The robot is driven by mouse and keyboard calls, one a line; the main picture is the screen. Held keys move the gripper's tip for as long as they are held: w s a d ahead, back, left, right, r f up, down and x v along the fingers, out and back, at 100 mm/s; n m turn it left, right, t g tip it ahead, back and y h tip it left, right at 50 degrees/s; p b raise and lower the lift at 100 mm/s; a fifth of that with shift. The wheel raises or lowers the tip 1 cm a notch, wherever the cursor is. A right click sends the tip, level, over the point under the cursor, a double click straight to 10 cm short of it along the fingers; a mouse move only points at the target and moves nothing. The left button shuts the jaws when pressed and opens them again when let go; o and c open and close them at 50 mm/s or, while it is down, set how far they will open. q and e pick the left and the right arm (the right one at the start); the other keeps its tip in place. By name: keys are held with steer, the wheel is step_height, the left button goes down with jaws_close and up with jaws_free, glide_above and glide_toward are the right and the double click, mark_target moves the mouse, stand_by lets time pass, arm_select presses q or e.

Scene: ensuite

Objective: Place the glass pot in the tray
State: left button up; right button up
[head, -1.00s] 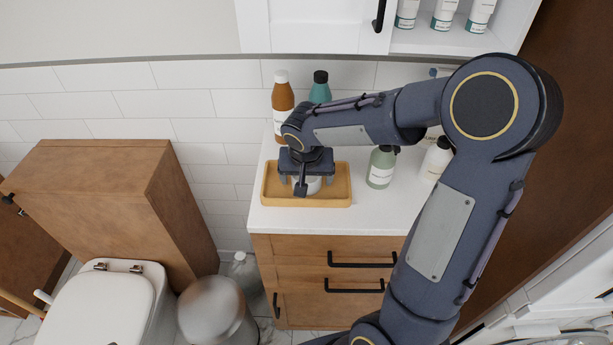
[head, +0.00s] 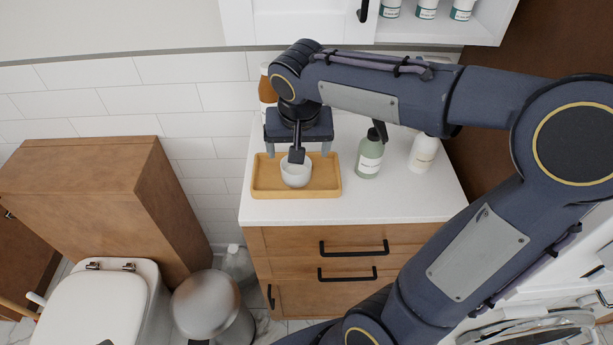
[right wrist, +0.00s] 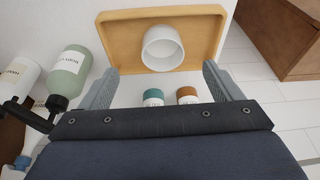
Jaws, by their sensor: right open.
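The glass pot (head: 295,173), a small whitish cup, stands upright in the wooden tray (head: 328,187) on the white counter. In the right wrist view the pot (right wrist: 162,47) shows its open top and sits inside the rim of the tray (right wrist: 208,22). My right gripper (head: 298,150) is above the tray. Its fingers are spread and empty, and in the right wrist view the open fingers (right wrist: 157,82) are apart from the pot. My left gripper is not in view.
A green bottle (head: 369,155) and a white bottle (head: 423,153) stand right of the tray. A wooden cabinet (head: 90,180) and a metal bin (head: 205,303) are to the left.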

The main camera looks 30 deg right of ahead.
steer(key=s+a+f+n+t+y, duration=0.1)
steer(key=s+a+f+n+y, duration=0.1)
steer(key=s, duration=0.6)
steer(key=s+a+f+n+t+y, duration=0.1)
steer(key=s+a+f+n+y, duration=0.1)
steer(key=s, duration=0.7)
steer(key=shift+s+a+t+y, duration=0.15)
steer(key=shift+a+t+y, duration=0.15)
steer(key=shift+a+y, duration=0.35)
